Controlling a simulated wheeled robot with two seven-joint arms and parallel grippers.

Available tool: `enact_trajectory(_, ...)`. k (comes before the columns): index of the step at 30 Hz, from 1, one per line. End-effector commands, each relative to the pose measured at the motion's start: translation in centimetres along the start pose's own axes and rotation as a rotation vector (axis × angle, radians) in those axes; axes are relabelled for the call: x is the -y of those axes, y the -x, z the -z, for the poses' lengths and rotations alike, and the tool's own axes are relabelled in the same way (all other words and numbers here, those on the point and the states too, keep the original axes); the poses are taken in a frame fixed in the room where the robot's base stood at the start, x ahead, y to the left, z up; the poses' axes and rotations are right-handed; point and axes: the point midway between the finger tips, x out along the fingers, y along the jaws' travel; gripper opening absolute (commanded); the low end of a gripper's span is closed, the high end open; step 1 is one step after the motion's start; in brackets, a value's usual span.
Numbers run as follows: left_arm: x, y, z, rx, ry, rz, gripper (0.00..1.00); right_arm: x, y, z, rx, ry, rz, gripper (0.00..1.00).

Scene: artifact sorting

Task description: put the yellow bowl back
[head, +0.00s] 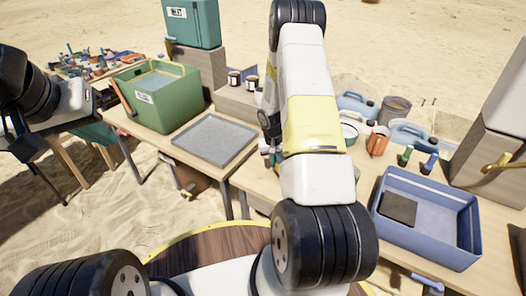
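I cannot make out a yellow bowl in the head view; my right arm covers part of the table where it could be hidden. A pale bowl with a green rim (349,131) shows partly behind that arm. My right gripper (270,150) is mostly hidden behind its own arm, over the table between the grey tray and the pale bowl. I cannot tell whether it is open or holds something. My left gripper (14,128) is at the far left edge, away from the tables, dark and partly cut off; its finger state is unclear.
A green box (178,110) and a flat grey tray (213,139) stand on the left table. A blue bin (458,222) with a dark slab (398,208) inside is at the right. Blue jugs (356,103) and an orange container (378,141) crowd the back right. Sand surrounds the tables.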

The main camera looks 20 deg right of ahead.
Motion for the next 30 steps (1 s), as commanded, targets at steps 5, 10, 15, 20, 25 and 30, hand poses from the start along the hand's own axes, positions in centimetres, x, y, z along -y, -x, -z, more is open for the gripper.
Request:
enact_trajectory(5,0.0,0.0,0.0,0.0,0.0,0.0,0.0,0.3,-2.6,-0.4,0.003,0.0,0.0,0.0)
enact_trajectory(10,0.0,0.0,0.0,0.0,0.0,0.0,0.0,0.3,-2.8,-0.3,0.001,0.0,0.001,0.0)
enact_trajectory(15,0.0,0.0,0.0,0.0,0.0,0.0,0.0,0.3,-2.8,-0.4,0.002,0.0,0.001,0.1)
enact_trajectory(20,0.0,0.0,0.0,0.0,0.0,0.0,0.0,0.3,-2.8,-0.4,0.002,0.0,0.001,0.24)
enact_trajectory(25,0.0,0.0,0.0,0.0,0.0,0.0,0.0,0.3,-2.8,-0.4,0.002,0.0,0.001,0.24)
enact_trajectory(30,0.0,0.0,0.0,0.0,0.0,0.0,0.0,0.3,-1.9,-0.3,-0.001,-0.001,0.001,0.24)
